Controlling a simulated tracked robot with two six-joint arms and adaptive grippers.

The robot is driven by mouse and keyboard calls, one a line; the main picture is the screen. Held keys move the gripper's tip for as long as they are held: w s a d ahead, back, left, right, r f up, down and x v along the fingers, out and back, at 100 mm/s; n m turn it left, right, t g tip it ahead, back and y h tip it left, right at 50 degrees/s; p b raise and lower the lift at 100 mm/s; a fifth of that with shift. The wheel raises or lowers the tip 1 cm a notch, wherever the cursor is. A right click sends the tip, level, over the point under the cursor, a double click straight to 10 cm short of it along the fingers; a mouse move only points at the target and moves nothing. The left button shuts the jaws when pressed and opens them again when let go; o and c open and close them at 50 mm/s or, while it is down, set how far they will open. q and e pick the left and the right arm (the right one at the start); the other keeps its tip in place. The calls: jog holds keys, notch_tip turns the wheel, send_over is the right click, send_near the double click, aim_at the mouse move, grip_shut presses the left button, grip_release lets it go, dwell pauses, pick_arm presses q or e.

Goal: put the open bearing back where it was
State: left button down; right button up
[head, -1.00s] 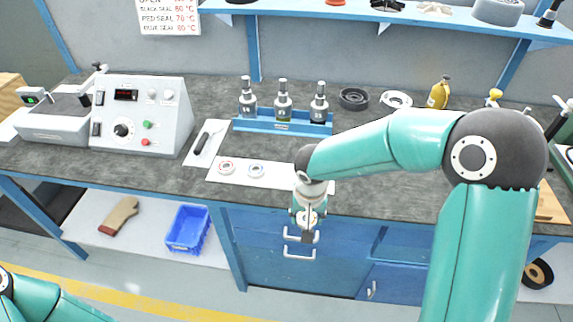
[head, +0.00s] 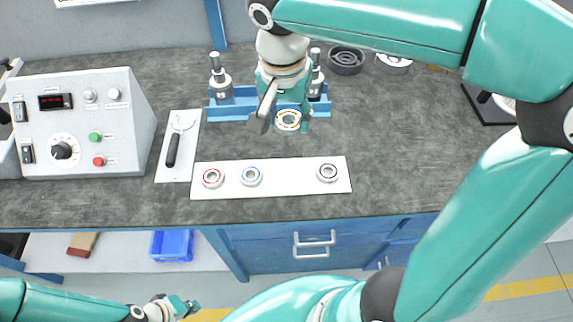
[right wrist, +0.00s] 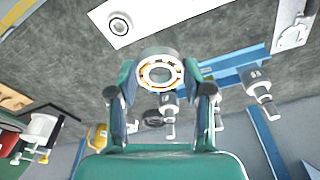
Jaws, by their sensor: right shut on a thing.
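The open bearing (head: 288,120), a metal ring with an orange-yellow cage, is held in my right gripper (head: 284,118). In the right wrist view the bearing (right wrist: 160,73) sits between both fingertips, above the bench. The white mat (head: 290,185) lies below and nearer the front edge. On it are a red-sealed bearing (head: 213,177), a blue-sealed bearing (head: 251,176) and a black-sealed bearing (head: 327,173), with a bare gap between the blue and black ones. My left gripper (head: 186,307) is low at the bottom left, away from the bench; its fingers are too small to read.
A blue rack (head: 240,108) with bottle-like tools stands behind my right gripper, partly hidden by it. A grey control box (head: 85,125) and a black-handled tool on a white sheet (head: 165,165) are at left. A dark ring (head: 346,60) lies at the back. Bench right of the mat is clear.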

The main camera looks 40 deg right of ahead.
aim_at(290, 176)
notch_tip(290, 176, down, 18)
jog(key=shift+s+d+r+b, duration=0.1)
jog(key=shift+s+b, duration=0.05)
jog(key=shift+b, duration=0.8)
jog(key=shift+f, duration=0.2)
jog(key=o, duration=1.3)
jog(key=shift+r, duration=0.1)
jog(key=shift+o, duration=0.2)
jog(key=shift+r, duration=0.2)
notch_tip(290, 176, up, 12)
jog(key=s+a+p, duration=0.1)
jog(key=shift+a+f, duration=0.15)
jog(key=shift+a, duration=0.05)
